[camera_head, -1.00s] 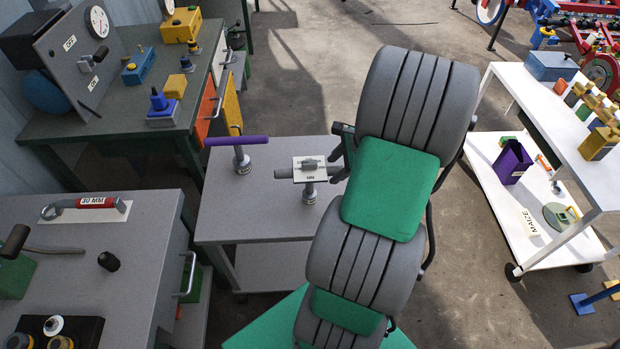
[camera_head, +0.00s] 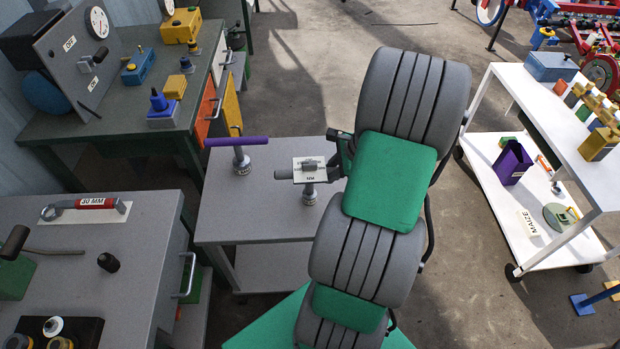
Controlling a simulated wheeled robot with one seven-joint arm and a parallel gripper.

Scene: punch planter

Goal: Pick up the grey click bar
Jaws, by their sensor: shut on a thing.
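The grey click bar (camera_head: 284,174) lies across a short metal stand on the small grey table, at the middle of the head view. A white labelled plate (camera_head: 309,163) sits at the middle of the bar. My gripper (camera_head: 337,157) is at the bar's right end, mostly hidden by my own arm, and is shut on the bar there. The bar still appears to be over its stand; I cannot tell whether it is clear of it. The fingertips are too small and covered to see in detail.
A purple bar (camera_head: 237,141) on a similar stand is close behind to the left. A grey bench (camera_head: 120,240) with a red-handled tool (camera_head: 92,203) stands at the left. A white trolley (camera_head: 560,109) stands at the right. The table's front left is bare.

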